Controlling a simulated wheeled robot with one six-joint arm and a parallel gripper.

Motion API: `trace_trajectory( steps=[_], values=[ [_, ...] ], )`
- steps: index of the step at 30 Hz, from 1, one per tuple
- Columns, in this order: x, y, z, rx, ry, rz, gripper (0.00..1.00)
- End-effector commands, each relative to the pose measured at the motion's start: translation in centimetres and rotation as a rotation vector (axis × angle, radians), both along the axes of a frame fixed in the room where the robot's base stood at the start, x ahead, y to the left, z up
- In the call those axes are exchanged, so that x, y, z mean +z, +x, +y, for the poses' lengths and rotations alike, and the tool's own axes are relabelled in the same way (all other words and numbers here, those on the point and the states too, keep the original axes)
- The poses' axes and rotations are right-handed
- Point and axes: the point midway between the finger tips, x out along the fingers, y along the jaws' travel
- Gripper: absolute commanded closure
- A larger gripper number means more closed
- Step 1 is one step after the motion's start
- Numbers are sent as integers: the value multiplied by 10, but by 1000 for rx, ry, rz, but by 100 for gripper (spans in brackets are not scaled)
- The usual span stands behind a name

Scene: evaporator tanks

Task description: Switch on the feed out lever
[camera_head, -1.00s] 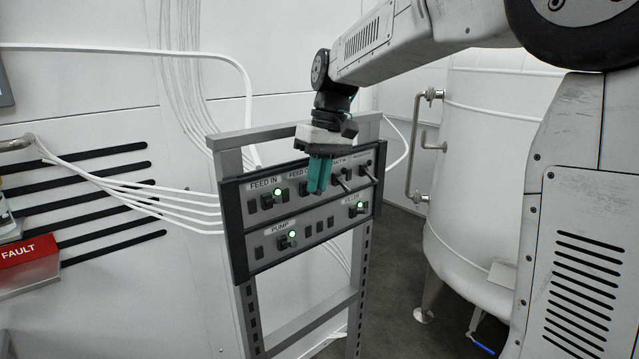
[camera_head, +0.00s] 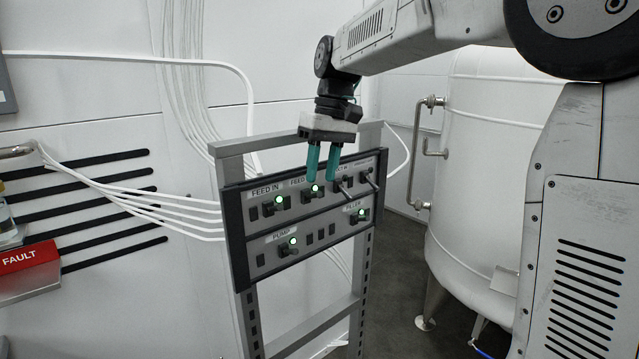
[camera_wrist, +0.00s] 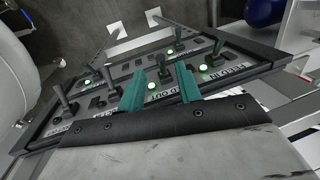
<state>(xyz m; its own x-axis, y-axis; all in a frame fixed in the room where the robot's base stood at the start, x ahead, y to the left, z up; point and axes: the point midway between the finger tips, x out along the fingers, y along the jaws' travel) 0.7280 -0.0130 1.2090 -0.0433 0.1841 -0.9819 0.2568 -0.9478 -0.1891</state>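The control panel (camera_head: 233,228) stands on a grey frame, with labelled levers and green lights. The feed out lever (camera_wrist: 164,68) shows between my gripper's teal fingers in the wrist view; in the head view the fingers partly cover its place. The feed out light (camera_head: 314,188) is lit green, and it also shows lit in the wrist view (camera_wrist: 151,86). The feed out label is partly hidden. My gripper (camera_head: 322,178) is open, its two fingers apart in front of the feed out position. I cannot tell whether a finger touches the lever.
The feed in lever (camera_head: 272,205) is just left, its light lit. Two levers (camera_head: 367,178) stick out at the panel's upper right. Pump (camera_head: 288,245) and filler (camera_head: 359,216) lights glow below. A white tank (camera_head: 480,170) stands right; a red fault sign (camera_head: 28,257) is at left.

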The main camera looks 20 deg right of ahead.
Motion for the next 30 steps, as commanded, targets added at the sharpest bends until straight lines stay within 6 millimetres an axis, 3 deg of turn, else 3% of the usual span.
trace_trajectory(
  steps=[6, 12, 26, 30],
  values=[
    [32, 1, -6, 0, 0, 0, 66],
    [40, 1, -7, 0, 0, 1, 66],
    [39, 4, -8, -27, -5, -5, 66],
    [7, -12, -12, -95, -32, 33, 66]
  ],
)
